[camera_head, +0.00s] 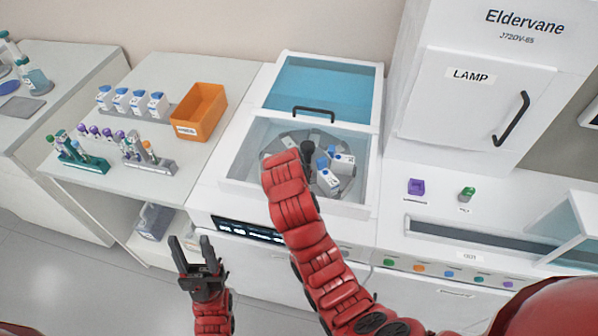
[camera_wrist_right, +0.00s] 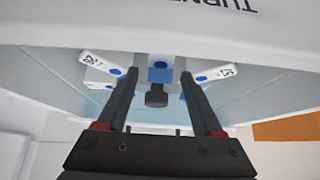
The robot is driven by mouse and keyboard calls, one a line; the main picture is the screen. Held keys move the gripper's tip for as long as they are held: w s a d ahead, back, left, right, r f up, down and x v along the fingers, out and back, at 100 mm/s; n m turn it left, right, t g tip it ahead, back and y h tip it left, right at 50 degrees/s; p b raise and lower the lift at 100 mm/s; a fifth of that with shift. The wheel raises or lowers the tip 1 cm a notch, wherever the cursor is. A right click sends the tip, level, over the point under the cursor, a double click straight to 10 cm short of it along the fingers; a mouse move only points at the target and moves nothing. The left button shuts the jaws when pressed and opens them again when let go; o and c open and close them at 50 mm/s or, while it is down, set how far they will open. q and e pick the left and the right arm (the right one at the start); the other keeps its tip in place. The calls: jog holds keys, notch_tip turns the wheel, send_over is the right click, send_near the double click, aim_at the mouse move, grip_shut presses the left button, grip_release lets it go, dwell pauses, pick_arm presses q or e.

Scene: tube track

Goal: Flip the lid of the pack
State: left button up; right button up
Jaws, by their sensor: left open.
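White packs with blue caps (camera_head: 328,180) stand on a round grey carousel (camera_head: 345,188) inside the white machine. The right wrist view shows white packs (camera_wrist_right: 103,66) with blue spots and black markings, one on each side of a dark knob-like part (camera_wrist_right: 156,97) with a blue piece. My right gripper (camera_wrist_right: 160,73) has its two dark fingers apart, with that part seen between them; I cannot tell whether they touch it. In the head view my right arm reaches into the machine and hides part of the carousel. My left gripper (camera_head: 193,255) is open and empty, in front of the bench.
A LAMP cabinet (camera_head: 455,105) stands right. Floor at lower left is clear.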

jog(key=b+v, duration=0.1)
jog(key=v, duration=0.1)
jog(key=shift+s+a+r, duration=0.2)
jog(key=shift+r, duration=0.15)
jog(key=p+v, duration=0.7)
jog(key=v, duration=0.7)
jog(key=shift+s+r+p, duration=0.2)
jog(key=shift+s+p, duration=0.1)
